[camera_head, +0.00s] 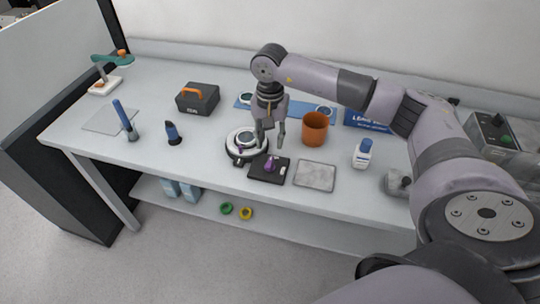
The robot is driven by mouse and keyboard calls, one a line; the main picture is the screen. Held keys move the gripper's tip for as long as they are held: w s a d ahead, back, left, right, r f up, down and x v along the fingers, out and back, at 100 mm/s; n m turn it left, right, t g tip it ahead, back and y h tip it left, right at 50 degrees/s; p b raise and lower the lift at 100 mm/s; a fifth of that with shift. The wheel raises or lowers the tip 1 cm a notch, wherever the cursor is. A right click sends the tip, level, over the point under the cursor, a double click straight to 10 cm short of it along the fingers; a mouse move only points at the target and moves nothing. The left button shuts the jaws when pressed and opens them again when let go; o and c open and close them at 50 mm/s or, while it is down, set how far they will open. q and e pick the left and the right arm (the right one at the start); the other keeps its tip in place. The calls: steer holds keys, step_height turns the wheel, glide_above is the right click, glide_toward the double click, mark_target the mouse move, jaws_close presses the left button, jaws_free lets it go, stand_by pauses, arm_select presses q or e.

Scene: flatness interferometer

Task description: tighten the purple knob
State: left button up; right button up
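A small purple knob-like part (270,164) stands on a black square plate (261,175) near the front edge of the table. Just left of it is a round white device with a dark base (234,138), which also seems to carry a small purple part at its front. My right gripper (271,146) points down, with its fingers apart and nothing visible between them. It is at the right side of the round device and appears above and behind the part on the black plate. I cannot tell its exact height. My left gripper is not in view.
A grey square plate (315,175) lies right of the black plate. An orange cup (314,130) and a white bottle (362,155) stand nearby. A black toolbox (198,100), a dark blue brush (173,134) and a blue-handled tool (124,120) are at left. The front left tabletop is clear.

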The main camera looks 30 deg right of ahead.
mark_target(270, 161)
step_height(270, 161, down, 9)
steer(key=shift+r+p, duration=0.15)
steer(key=shift+p, duration=0.7)
steer(key=shift+c, duration=0.5)
jaws_close()
